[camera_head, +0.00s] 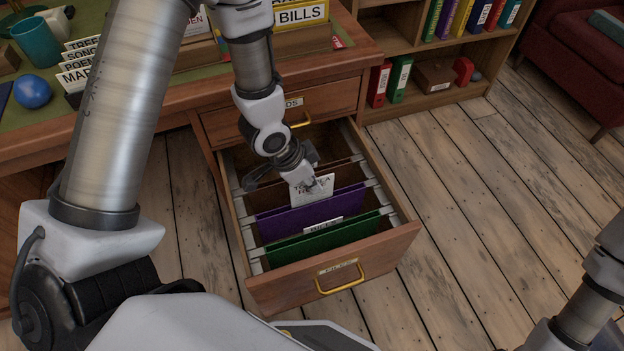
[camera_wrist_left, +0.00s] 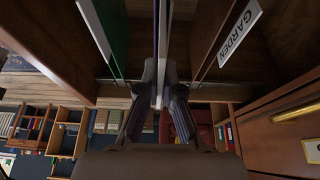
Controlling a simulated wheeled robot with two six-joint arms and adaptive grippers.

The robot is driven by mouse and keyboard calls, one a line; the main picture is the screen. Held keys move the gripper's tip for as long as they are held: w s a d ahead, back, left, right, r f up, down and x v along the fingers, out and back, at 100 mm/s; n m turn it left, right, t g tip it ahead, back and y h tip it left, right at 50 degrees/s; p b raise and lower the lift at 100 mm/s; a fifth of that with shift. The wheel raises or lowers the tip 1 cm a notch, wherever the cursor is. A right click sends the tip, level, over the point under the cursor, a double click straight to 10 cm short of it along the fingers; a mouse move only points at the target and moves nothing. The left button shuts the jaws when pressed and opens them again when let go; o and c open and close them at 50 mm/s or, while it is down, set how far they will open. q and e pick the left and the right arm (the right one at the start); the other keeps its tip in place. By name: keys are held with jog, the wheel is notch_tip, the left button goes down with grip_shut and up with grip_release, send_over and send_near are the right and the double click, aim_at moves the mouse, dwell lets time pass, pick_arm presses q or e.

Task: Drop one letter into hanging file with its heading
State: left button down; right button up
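My left gripper (camera_head: 306,176) points down over the open drawer (camera_head: 334,266). It is shut on a white letter (camera_head: 313,191), whose writing I cannot read clearly. In the left wrist view, the thin letter (camera_wrist_left: 160,50) stands edge-on between the fingertips (camera_wrist_left: 160,84). In the drawer hang a green file (camera_head: 325,240), a purple file (camera_head: 306,213) and brown files behind. The letter is just behind the purple file in the head view; I cannot tell how deep it reaches. In the left wrist view, a tab reading GARDEN (camera_wrist_left: 240,31) is on a brown file to the right.
The desk (camera_head: 190,92) above the drawer holds a blue ball (camera_head: 33,92), a teal cup (camera_head: 36,43), heading cards (camera_head: 80,62) and a BILLS box (camera_head: 300,14). A bookshelf (camera_head: 450,50) stands behind right. The wooden floor right of the drawer is clear.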

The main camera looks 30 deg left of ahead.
pick_arm(q)
jog(key=shift+f+b, duration=0.6)
jog(key=shift+f, duration=0.4)
jog(key=c, duration=1.2)
grip_release()
jog(key=shift+c, duration=0.2)
notch_tip(320, 180, up, 7)
jog(key=p, duration=0.7)
